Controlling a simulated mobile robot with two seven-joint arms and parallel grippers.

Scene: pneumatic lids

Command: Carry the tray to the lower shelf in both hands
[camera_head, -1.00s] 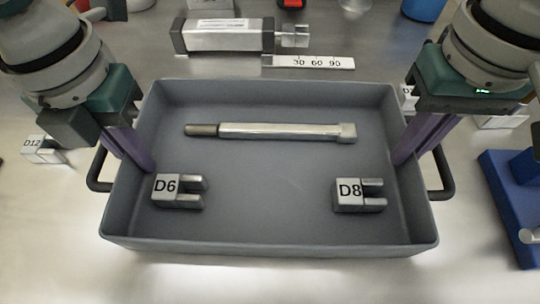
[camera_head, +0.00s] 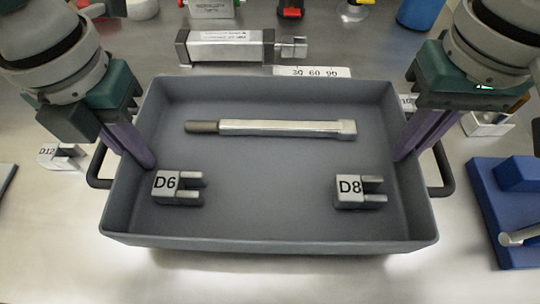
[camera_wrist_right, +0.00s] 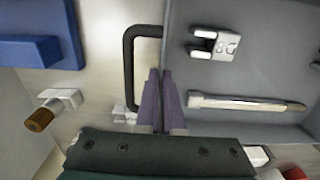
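The grey tray (camera_head: 270,243) fills the middle of the head view, looks level, and appears held above the table. A long metal rod (camera_head: 280,128) lies in it, with block D6 (camera_head: 167,187) at front left and block D8 (camera_head: 350,191) at front right. My left gripper (camera_head: 146,158) has its purple fingers on the tray's left wall, by the black handle. My right gripper (camera_head: 403,152) is on the right wall. In the right wrist view its fingers (camera_wrist_right: 161,75) are closed together at the wall, next to the handle (camera_wrist_right: 128,70). The left fingertips are partly hidden.
Behind the tray are a metal cylinder (camera_head: 228,46) and a plate marked 30 60 90 (camera_head: 313,72). Block D12 (camera_head: 60,155) is on the table at left. A blue fixture (camera_head: 500,205) stands at right. The table in front of the tray is bare.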

